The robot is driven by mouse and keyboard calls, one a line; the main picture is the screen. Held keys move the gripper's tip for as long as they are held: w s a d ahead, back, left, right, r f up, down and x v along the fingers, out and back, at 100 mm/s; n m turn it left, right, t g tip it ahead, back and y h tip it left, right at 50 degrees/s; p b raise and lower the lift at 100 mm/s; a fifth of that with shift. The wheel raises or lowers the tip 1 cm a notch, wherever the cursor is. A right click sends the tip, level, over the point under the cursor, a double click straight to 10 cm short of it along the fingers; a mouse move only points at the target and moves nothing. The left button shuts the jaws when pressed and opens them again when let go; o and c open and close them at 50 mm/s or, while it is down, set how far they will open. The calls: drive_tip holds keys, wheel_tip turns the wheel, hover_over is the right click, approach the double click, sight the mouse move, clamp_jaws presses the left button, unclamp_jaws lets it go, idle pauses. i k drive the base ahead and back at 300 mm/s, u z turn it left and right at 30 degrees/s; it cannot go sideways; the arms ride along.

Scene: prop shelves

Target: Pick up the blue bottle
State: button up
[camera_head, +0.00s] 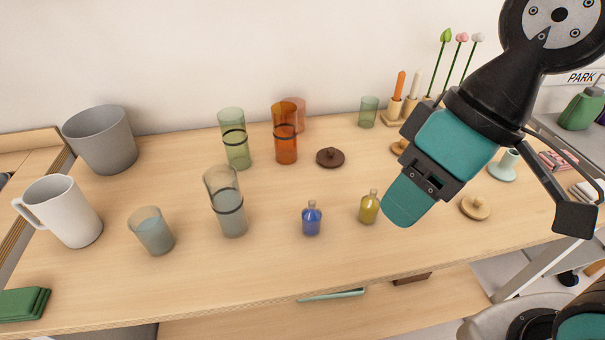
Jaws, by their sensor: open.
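The blue bottle (311,220) stands upright on the wooden table, near its front edge and right of the middle. It is small, with a narrow neck. My gripper (490,215) hangs over the right part of the table, to the right of the bottle and apart from it. One broad teal jaw tip points down and left, and a dark finger shows at the right. The gripper is open, and I see nothing between its fingers.
A yellow bottle (369,207) stands just right of the blue one. A grey-blue glass (227,205) is to its left. Behind are an orange glass (285,135) and a dark lid (330,157). The table (270,265) is bare in front of the blue bottle.

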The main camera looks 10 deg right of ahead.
sight(311, 214)
drive_tip(key=u, duration=1.7)
drive_tip(key=k, duration=0.6)
drive_tip(key=z, duration=1)
